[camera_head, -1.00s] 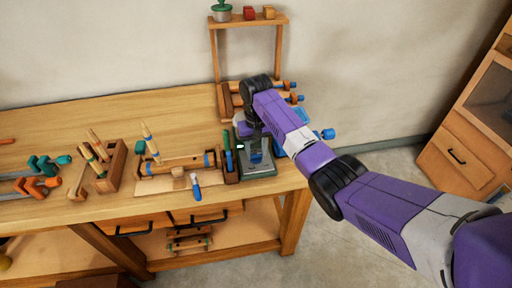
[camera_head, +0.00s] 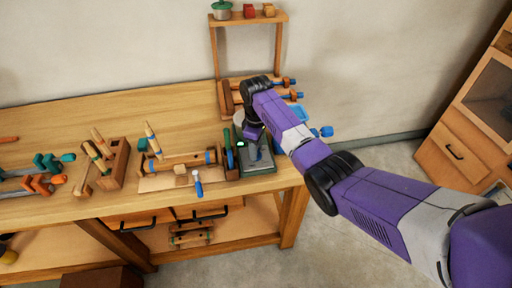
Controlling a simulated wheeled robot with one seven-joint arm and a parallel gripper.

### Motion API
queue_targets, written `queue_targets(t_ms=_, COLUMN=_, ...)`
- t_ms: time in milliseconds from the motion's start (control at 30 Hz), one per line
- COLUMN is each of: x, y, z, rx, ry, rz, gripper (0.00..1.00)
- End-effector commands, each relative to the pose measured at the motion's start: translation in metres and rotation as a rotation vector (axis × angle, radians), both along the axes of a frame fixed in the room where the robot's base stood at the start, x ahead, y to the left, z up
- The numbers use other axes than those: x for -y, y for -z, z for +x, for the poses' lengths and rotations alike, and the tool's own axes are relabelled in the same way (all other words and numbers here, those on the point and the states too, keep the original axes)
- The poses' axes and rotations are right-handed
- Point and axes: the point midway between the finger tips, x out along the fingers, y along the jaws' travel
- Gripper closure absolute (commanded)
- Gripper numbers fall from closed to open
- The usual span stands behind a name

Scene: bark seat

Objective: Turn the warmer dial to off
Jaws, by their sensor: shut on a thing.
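The warmer, which I take to be the dark grey-green box (camera_head: 259,162), sits near the right front corner of the wooden bench. My gripper (camera_head: 253,134) points down at the back left of this box. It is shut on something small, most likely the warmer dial. The fingertips and what is between them are hidden by the gripper body and wrist. The dial and its setting cannot be made out.
A green-handled tool (camera_head: 228,149) stands close on the left of the box. A wooden rack (camera_head: 214,62) rises behind. A blue item (camera_head: 326,131) is at the bench's right edge. A roller-like wooden piece (camera_head: 177,162) and clamps (camera_head: 45,185) lie left.

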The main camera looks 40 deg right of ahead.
Motion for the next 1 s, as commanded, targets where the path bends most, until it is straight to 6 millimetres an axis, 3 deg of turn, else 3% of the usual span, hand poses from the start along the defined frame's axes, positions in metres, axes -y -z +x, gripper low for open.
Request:
queue_targets(t_ms=500, x=0.0006, y=-0.0024, z=0.0014, rx=0.004, ry=-0.417, rz=-0.001, gripper=1.00)
queue_targets(t_ms=1000, x=0.0001, y=-0.0024, z=0.0018, rx=0.005, ry=-0.557, rz=-0.001, gripper=1.00)
